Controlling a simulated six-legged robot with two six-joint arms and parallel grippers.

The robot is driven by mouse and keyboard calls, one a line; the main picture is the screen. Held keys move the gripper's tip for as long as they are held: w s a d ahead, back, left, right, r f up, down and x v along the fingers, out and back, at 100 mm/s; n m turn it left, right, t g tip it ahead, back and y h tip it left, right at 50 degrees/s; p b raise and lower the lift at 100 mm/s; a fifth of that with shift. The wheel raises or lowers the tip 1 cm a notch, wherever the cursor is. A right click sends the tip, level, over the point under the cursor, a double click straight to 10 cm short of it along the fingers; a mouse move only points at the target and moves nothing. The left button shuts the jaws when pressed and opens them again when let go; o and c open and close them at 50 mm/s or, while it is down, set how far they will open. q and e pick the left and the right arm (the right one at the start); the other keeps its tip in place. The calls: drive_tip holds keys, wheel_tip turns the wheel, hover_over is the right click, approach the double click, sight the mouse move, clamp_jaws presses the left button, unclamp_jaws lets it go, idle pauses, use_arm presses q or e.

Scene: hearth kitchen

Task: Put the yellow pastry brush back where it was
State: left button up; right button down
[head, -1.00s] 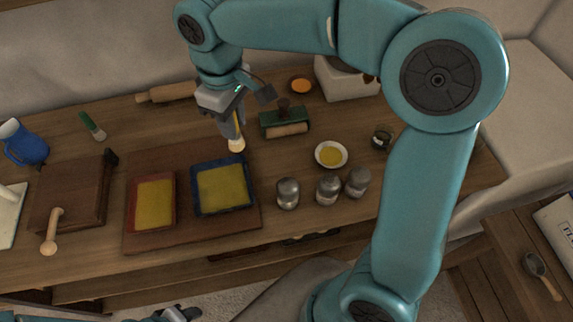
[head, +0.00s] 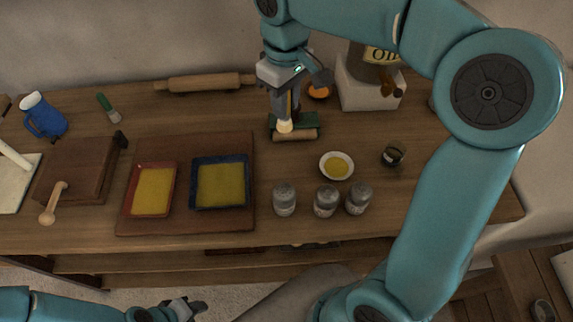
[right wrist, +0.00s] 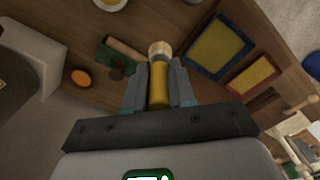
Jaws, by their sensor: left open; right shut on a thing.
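My right gripper (head: 287,103) is shut on the yellow pastry brush (right wrist: 158,88). The brush hangs bristles down, and its pale bristle tip (head: 285,126) shows below the fingers in the head view. The brush is in front of a green block with a wooden roller (head: 307,121), which also shows in the right wrist view (right wrist: 106,56). I cannot tell whether the brush touches that block. My left gripper (head: 198,308) is open and empty, low in front of the table.
A blue tray (head: 193,202) and a red tray (head: 128,205) hold yellow filling on a brown board. A yellow-filled bowl (head: 350,165), several shakers (head: 326,202) and a dark jar (head: 393,155) stand to the right. A green-handled brush (head: 104,101) and rolling pin (head: 200,83) lie behind.

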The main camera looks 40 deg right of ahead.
wheel_tip(320, 180, down, 18)
drive_tip(key=shift+a+r, duration=0.1)
drive_tip(key=shift+r, duration=0.1)
drive_tip(key=shift+w+f, duration=0.15)
drive_tip(key=shift+f, duration=0.35)
drive_tip(key=shift+r, duration=0.1)
drive_tip(key=c, duration=0.9)
unclamp_jaws()
drive_tip(key=shift+f, duration=0.2)
drive_tip(key=shift+c, duration=0.2)
